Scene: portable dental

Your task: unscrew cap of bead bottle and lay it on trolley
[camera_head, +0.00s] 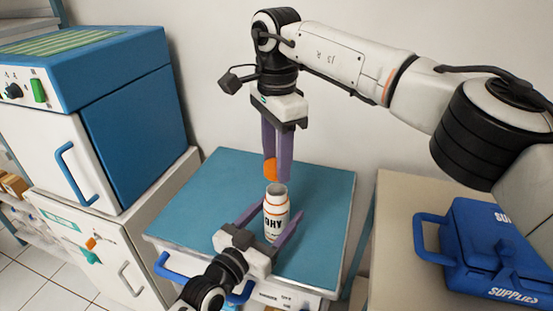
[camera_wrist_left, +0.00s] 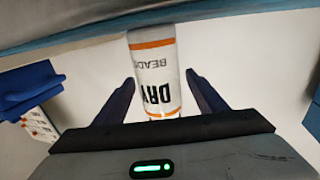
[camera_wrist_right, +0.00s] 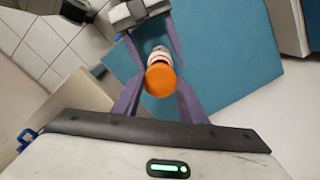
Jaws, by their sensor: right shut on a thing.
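The bead bottle (camera_head: 276,218), white with orange bands and black lettering, stands upright on the blue-topped trolley (camera_head: 325,190). Its mouth is open and uncapped. My left gripper (camera_head: 282,207) is low, with its fingers on either side of the bottle. In the left wrist view the bottle (camera_wrist_left: 155,75) shows gaps to both fingers, so this gripper is open. My right gripper (camera_head: 277,172) points down above the bottle, shut on the orange cap (camera_head: 270,169). The cap also shows in the right wrist view (camera_wrist_right: 160,80), apart from the bottle's neck.
A blue-and-white cabinet unit (camera_head: 95,110) stands left of the trolley. A blue case (camera_head: 490,250) lies on a beige surface (camera_head: 400,215) to the right. The trolley top is bare around the bottle, with free room behind and to the right.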

